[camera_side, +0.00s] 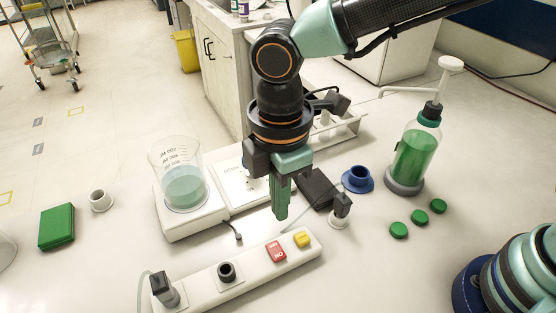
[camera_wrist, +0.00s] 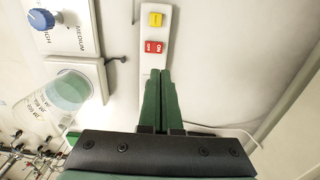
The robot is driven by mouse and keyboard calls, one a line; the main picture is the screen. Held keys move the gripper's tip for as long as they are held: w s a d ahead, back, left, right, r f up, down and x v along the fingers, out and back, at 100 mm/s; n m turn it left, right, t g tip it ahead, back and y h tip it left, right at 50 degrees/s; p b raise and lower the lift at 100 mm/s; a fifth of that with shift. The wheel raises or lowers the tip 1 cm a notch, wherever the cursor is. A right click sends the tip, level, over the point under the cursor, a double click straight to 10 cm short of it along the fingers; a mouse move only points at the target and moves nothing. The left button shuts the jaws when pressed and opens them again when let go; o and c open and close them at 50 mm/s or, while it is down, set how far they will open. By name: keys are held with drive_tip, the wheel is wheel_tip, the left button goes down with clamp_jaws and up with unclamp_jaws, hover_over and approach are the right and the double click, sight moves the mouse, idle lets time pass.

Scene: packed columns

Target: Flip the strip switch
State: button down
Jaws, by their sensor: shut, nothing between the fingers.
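A white power strip (camera_side: 204,293) lies along the front of the bench in the side view. Its red rocker switch (camera_side: 276,251) has white lettering and sits near the strip's right end, beside a yellow button (camera_side: 302,240). In the wrist view the red switch (camera_wrist: 153,47) lies just beyond my fingertips, with the yellow button (camera_wrist: 155,19) farther off. My gripper (camera_side: 281,217) has green fingers, shut and empty, pointing down above and behind the strip, apart from the switch. It also shows in the wrist view (camera_wrist: 160,73). The fingers hide part of the strip there.
A beaker (camera_side: 183,187) with pale liquid stands on a white device at left. A black plug (camera_side: 163,287) sits in the strip's left end. A green bottle (camera_side: 414,155), blue cup (camera_side: 358,179) and green caps (camera_side: 399,230) stand right.

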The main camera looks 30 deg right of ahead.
sight(279, 256)
wheel_tip(279, 256, down, 12)
drive_tip(key=shift+f, duration=0.2)
idle(0.4)
drive_tip(key=shift+s+f, duration=0.1)
drive_tip(key=shift+f, duration=0.1)
drive_tip(key=shift+w+r, duration=0.3)
drive_tip(key=shift+w, duration=0.5)
